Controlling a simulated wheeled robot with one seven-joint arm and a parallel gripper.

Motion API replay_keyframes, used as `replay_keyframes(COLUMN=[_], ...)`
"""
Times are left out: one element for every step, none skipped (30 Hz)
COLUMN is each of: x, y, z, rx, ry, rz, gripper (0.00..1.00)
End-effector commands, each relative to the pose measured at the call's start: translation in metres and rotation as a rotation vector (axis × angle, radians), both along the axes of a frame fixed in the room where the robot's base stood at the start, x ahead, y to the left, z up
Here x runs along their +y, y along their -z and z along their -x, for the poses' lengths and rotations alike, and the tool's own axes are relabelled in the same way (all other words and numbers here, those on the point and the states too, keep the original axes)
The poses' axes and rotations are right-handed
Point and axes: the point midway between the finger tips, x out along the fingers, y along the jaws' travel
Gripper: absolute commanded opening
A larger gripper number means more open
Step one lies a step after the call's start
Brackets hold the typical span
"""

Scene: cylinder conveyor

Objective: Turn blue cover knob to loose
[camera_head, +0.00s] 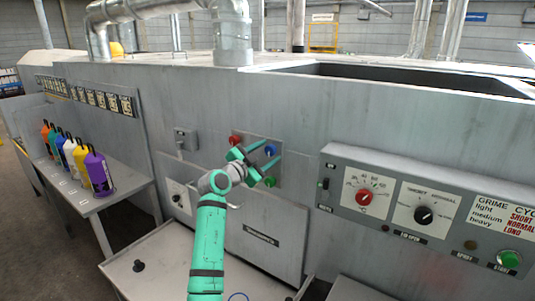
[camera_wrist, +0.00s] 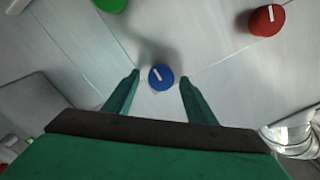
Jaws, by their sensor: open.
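The blue cover knob (camera_head: 270,150) is a round knob on the grey machine's front panel. It also shows in the wrist view (camera_wrist: 160,78), with a short white mark tilted slightly from upright in that picture. My gripper (camera_head: 269,155) is open in front of the panel. In the wrist view, my gripper's fingertips (camera_wrist: 160,76) lie on either side of the blue knob, with a visible gap on each side. How far the tips stand from the panel is hard to tell.
A red knob (camera_head: 235,140) and a green knob (camera_head: 270,181) sit close to the blue one. A control box (camera_head: 330,175) with dials juts out at the right. Several coloured bottles stand on a side shelf (camera_head: 125,188) at the left.

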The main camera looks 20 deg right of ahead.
Motion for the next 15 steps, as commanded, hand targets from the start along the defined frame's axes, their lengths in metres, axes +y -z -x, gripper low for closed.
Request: replay_keyframes(x=[-0.0016,-0.0022,-0.0027,-0.0029,-0.0031,-0.0031,-0.0031,-0.0030,-0.0031,-0.0031,-0.0031,-0.0031,-0.0031,-0.0032,-0.0031], y=[-0.0002,-0.0003,-0.0002,-0.0001,0.0000,0.0001,0.0001,0.0001,0.0002,0.0002,0.0002,0.0002,0.0002,0.0001,0.0003], z=[-0.0014,-0.0019,-0.0024,-0.0026,-0.0027,-0.0027,-0.0027,-0.0026,-0.0026,-0.0026,-0.0025,-0.0025,-0.0025,-0.0024,-0.0024], rx=[0.000,0.000,0.000,0.000,0.000,0.000,0.000,0.000,0.000,0.000,0.000,0.000,0.000,0.000,0.000], ry=[0.000,-0.001,-0.001,-0.001,-0.001,-0.001,-0.001,-0.001,-0.001,-0.001,-0.001,-0.001,-0.001,-0.001,0.000], rz=[0.000,0.000,0.000,0.000,0.000,0.000,0.000,0.000,0.000,0.000,0.000,0.000,0.000,0.000,0.000], gripper=[0.51,0.51,0.51,0.51,0.51,0.51,0.51,0.51,0.51,0.51,0.46,0.36,0.29,0.22,0.13])
